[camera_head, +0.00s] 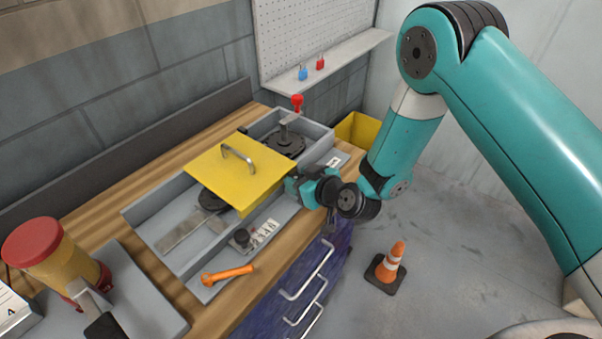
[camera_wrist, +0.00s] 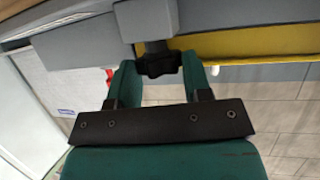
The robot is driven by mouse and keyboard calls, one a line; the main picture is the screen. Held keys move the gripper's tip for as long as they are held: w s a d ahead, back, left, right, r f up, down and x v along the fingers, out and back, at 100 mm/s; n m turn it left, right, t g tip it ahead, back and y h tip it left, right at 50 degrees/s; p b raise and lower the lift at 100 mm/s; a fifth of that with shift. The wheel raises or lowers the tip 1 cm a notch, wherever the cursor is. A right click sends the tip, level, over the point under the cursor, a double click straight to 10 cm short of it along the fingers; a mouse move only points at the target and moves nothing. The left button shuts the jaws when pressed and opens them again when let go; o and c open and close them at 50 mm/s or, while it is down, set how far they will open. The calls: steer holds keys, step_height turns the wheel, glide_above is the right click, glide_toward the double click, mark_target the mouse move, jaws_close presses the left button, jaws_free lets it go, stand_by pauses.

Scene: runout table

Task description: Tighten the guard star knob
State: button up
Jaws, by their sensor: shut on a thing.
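The guard is a yellow cover plate (camera_head: 232,170) with a grey handle, lying over the grey tray-like machine on the bench; its yellow edge also shows in the wrist view (camera_wrist: 245,47). The star knob (camera_wrist: 157,66) is dark, on a short dark stem below the grey edge in the wrist view. My gripper (camera_wrist: 157,75) has its two teal fingers on either side of the knob and is shut on it. In the head view my gripper (camera_head: 298,187) is at the right front corner of the yellow cover, and the knob is hidden there.
An orange-handled tool (camera_head: 228,274) lies at the front of the machine. A red-and-yellow cylinder (camera_head: 55,258) stands at the left. Drawer handles (camera_head: 308,272) stick out below the bench front. A traffic cone (camera_head: 391,262) stands on open floor. A yellow bin (camera_head: 358,131) is behind.

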steer(key=shift+m+h, duration=0.3)
steer(key=o, duration=0.9)
steer(key=shift+s, duration=0.1)
